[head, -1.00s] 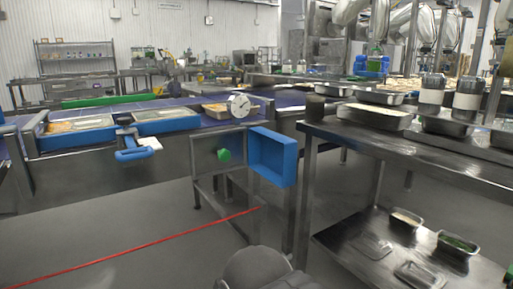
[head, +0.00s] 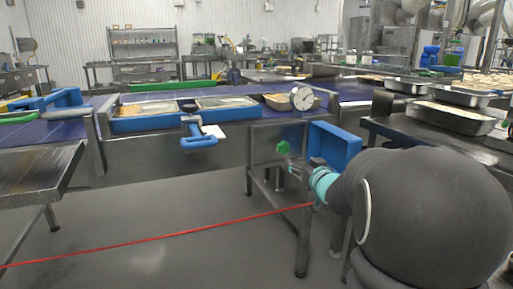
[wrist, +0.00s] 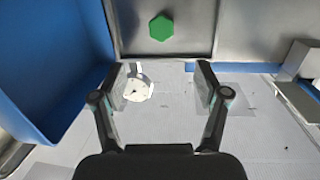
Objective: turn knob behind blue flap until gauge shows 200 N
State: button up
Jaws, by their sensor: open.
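The green knob (head: 283,148) sits on a grey panel under the conveyor edge, and it shows as a green hexagon in the wrist view (wrist: 161,28). The blue flap (head: 334,146) stands swung open to the right of the panel; in the wrist view it fills the left side (wrist: 62,70). The round white gauge (head: 302,97) stands above the panel; its marks are too small to read. My gripper (wrist: 160,75) is open and empty, its fingers apart. In the head view it is close to the knob, at its lower right, not visibly touching it.
A red line (head: 160,236) crosses the floor in front of the panel. A blue-handled part (head: 198,141) juts from the conveyor on the left. A steel table (head: 35,172) stands at the left, and a steel bench with trays (head: 450,119) at the right.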

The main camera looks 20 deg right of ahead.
aim_at(285, 148)
jog(key=shift+n+t+y, duration=0.3)
jog(key=shift+t+y, duration=0.2)
jog(key=shift+y, duration=0.4)
jog(key=w, duration=0.5)
jog(key=w+p, duration=0.1)
jog(key=w, duration=0.4)
jog(key=w+d, duration=0.1)
jog(key=w, duration=0.4)
jog(key=shift+f, duration=0.4)
jog(key=shift+c, duration=0.3)
jog(key=c, duration=1.1)
